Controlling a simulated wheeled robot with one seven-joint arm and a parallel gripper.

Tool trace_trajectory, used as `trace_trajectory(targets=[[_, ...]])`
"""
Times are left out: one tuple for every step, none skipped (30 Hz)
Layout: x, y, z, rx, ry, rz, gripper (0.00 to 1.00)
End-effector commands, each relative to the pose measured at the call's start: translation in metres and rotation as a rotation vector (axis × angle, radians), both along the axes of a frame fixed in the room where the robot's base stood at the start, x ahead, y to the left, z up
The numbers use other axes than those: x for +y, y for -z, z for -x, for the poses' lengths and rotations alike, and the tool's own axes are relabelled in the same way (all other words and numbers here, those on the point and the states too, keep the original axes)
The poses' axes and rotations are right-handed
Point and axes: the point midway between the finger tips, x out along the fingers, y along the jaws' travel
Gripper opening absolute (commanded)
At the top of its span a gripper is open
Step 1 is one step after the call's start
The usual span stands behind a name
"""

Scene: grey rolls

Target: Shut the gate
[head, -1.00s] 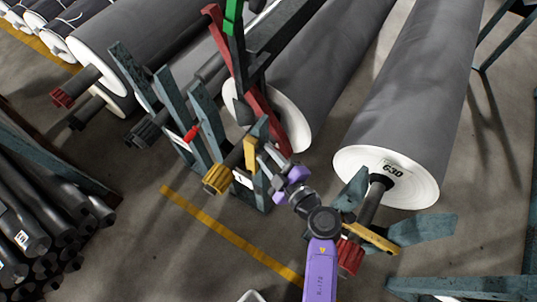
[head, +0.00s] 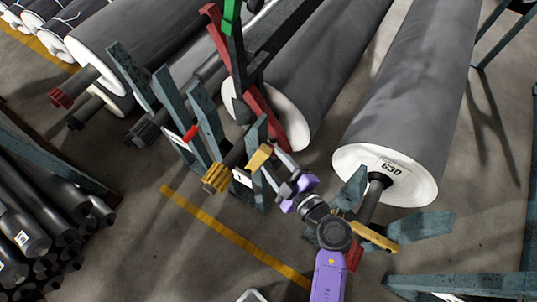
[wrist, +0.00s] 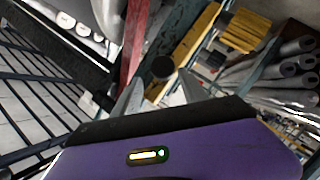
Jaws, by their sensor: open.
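The gate looks to be the yellow bar (head: 260,157) on the teal roll stand, beside the shaft with the yellow toothed knob (head: 216,178). It stands tilted, not lying across the shaft. In the wrist view the yellow bar (wrist: 189,48) runs slantwise beyond my fingers, with a dark round end (wrist: 163,67) in front of it. My gripper (head: 273,154) is open, with its fingertips close to the bar. In the wrist view the fingers of my gripper (wrist: 157,88) spread either side of the bar's lower end. I cannot tell whether they touch it.
A similar yellow bar (head: 377,237) lies across the shaft of the roll marked 630 (head: 415,120). A red post (head: 262,112) and teal uprights (head: 206,115) stand close around my gripper. Open floor with a yellow line (head: 235,238) lies in front.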

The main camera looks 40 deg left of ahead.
Motion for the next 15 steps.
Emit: trace_trajectory(targets=[[-0.007, -0.006, 0.005, -0.001, -0.007, -0.005, 0.49], [-0.011, -0.008, 0.006, -0.002, -0.009, -0.007, 0.49], [-0.017, -0.009, 0.008, -0.002, -0.011, -0.006, 0.49], [-0.021, -0.01, 0.009, -0.002, -0.01, -0.006, 0.49], [-0.025, -0.011, 0.009, -0.002, -0.01, -0.007, 0.49], [-0.029, -0.012, 0.01, -0.002, -0.01, -0.006, 0.49], [-0.032, -0.012, 0.011, -0.002, -0.01, -0.006, 0.49], [-0.035, -0.013, 0.011, -0.002, -0.01, -0.006, 0.49], [-0.037, -0.014, 0.012, -0.002, -0.01, -0.005, 0.49], [-0.038, -0.014, 0.012, -0.002, -0.01, -0.005, 0.49], [-0.04, -0.014, 0.012, -0.003, -0.011, -0.005, 0.49], [-0.041, -0.015, 0.013, -0.003, -0.011, -0.005, 0.49], [-0.041, -0.015, 0.012, -0.003, -0.011, -0.005, 0.49], [-0.041, -0.015, 0.013, -0.003, -0.011, -0.005, 0.49], [-0.041, -0.015, 0.012, -0.003, -0.011, -0.005, 0.49]])
